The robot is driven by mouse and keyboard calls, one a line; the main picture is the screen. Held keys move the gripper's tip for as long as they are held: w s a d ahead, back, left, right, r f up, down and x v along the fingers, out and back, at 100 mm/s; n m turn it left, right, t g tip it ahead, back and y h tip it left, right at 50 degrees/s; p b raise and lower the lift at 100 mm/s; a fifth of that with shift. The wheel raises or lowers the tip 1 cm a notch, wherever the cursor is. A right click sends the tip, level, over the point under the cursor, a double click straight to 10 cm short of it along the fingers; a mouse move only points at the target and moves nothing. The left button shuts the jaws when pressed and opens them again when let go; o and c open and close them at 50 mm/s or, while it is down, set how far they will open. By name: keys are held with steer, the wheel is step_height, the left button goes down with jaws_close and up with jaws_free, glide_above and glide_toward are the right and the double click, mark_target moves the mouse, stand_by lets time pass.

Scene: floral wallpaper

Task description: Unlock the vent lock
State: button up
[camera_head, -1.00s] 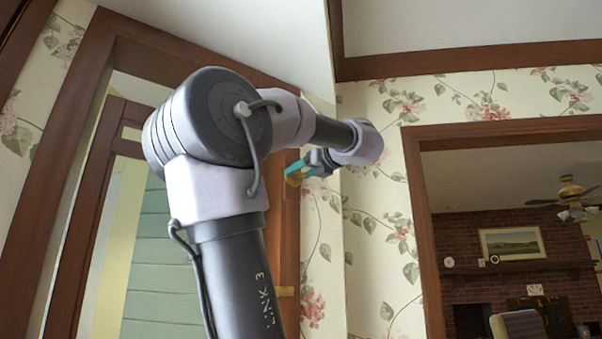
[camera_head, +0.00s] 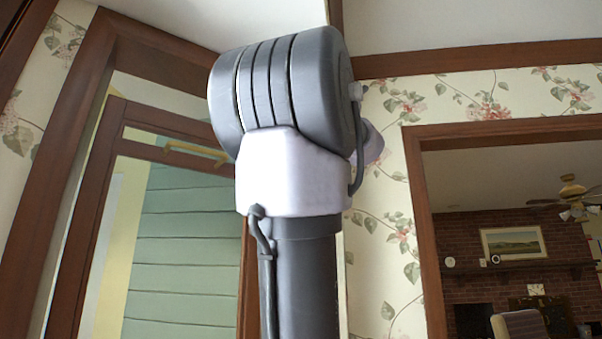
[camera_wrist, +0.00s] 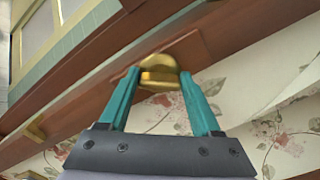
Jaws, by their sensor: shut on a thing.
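A brass-coloured lock (camera_wrist: 158,63) with a rounded top sits on a brown wooden frame (camera_wrist: 95,107) in the wrist view. My gripper (camera_wrist: 160,73) has its teal fingers shut on the lock, one on each side. The lower part of the lock shows between the fingers. In the head view, my own arm hides the gripper and the lock.
In the head view, a wood-framed window or door (camera_head: 95,200) with a brass bar (camera_head: 198,150) stands left of my arm. Floral wallpaper (camera_head: 385,235) is to the right, beside a wide opening into a brick-walled room. The wrist view shows another brass piece (camera_wrist: 35,132).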

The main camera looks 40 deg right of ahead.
steer(key=n, duration=0.4)
steer(key=shift+a+f+n, duration=0.1)
steer(key=shift+n, duration=0.2)
steer(key=shift+f+n, duration=0.1)
steer(key=shift+n, duration=1.5)
steer(key=o, duration=1.4)
steer(key=s, duration=1)
steer(key=shift+s+a, duration=0.4)
